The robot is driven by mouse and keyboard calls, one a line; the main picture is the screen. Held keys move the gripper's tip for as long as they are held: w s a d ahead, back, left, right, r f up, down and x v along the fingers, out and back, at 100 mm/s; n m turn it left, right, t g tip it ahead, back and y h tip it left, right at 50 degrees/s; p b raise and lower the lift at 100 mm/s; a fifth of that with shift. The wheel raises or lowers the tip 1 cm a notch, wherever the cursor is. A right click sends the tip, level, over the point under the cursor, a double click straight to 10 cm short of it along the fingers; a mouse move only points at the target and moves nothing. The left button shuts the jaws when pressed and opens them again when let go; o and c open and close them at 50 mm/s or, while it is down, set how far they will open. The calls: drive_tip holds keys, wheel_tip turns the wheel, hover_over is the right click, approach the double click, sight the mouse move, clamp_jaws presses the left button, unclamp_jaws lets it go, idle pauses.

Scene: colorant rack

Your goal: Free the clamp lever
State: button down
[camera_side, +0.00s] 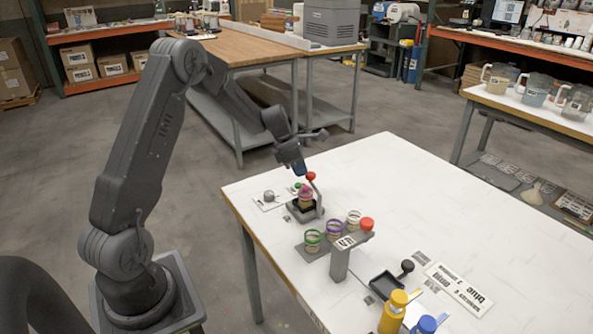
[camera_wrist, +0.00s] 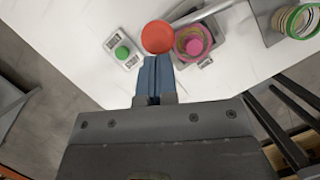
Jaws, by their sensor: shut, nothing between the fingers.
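The clamp lever is a thin grey bar with a red ball knob (camera_side: 311,176), standing up beside a dark clamp base (camera_side: 305,214). In the wrist view the red knob (camera_wrist: 157,36) lies just beyond my fingertips, and the lever bar (camera_wrist: 197,13) runs from it to the upper right. A jar (camera_side: 306,199) with a pink-purple top sits in the clamp; its round top (camera_wrist: 194,44) also shows in the wrist view. My gripper (camera_side: 301,173) is shut with nothing in it, blue fingers together (camera_wrist: 155,62), close beside the knob. I cannot tell whether they touch.
A black tray (camera_side: 384,286) and yellow bottle (camera_side: 393,312) stand front right. The table's far right is clear.

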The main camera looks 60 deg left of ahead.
drive_tip(key=w+d+m+g+h, duration=0.2)
drive_tip(key=w+m, duration=0.6)
drive_tip(key=m, duration=0.4)
drive_tip(key=shift+w+d+g, duration=0.3)
drive_tip(key=shift+d+g, duration=0.6)
drive_tip(key=shift+d, duration=0.4)
drive_tip(key=v, duration=1.3)
drive_tip(key=shift+a+r, duration=0.2)
drive_tip(key=shift+r, duration=0.15)
drive_tip(key=shift+w, duration=0.1)
